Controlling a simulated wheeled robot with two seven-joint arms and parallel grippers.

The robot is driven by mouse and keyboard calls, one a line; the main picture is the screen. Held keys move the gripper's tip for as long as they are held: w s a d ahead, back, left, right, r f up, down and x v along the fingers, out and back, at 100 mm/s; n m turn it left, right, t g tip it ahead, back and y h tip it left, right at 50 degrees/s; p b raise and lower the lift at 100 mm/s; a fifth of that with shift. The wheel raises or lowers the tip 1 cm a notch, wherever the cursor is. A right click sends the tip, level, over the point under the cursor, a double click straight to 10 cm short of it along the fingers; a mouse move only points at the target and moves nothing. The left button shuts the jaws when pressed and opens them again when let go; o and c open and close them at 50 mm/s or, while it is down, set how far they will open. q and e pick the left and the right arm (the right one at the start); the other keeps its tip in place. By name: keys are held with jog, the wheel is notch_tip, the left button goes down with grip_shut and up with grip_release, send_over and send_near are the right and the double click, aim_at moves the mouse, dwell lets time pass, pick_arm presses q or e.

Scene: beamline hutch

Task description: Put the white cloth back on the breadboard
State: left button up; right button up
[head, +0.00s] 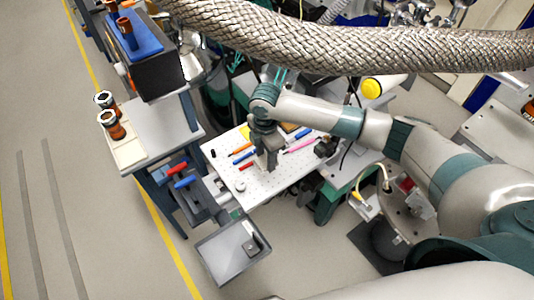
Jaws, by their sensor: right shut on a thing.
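The white breadboard (285,178), dotted with holes, lies in the middle of the view. My right gripper (270,168) reaches down over it from the right. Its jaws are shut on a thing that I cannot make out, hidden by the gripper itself. I cannot tell a white cloth apart from the white board. Whether the jaws touch the board is unclear. My left gripper is not in view.
Blue, orange, red and pink sticks lie on the board around the gripper, including a pink one (300,146). A grey tray (208,251) stands in front. Left is a bench (165,127) with orange-brown bottles. A braided hose (330,45) crosses above.

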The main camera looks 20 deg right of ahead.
jog(key=shift+r+m+b, duration=0.3)
jog(key=shift+m+b, duration=0.4)
jog(key=shift+m, duration=0.1)
pick_arm(q)
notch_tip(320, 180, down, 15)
jog(key=b, duration=1.3)
pick_arm(e)
jog(key=s+d+r+m, duration=0.2)
jog(key=s+m, duration=0.4)
jog(key=m, duration=0.3)
jog(key=s+d+r+m, duration=0.1)
jog(key=s+r+m, duration=0.3)
jog(key=m, duration=0.6)
jog(key=shift+s+d, duration=0.4)
jog(key=shift+s, duration=0.55)
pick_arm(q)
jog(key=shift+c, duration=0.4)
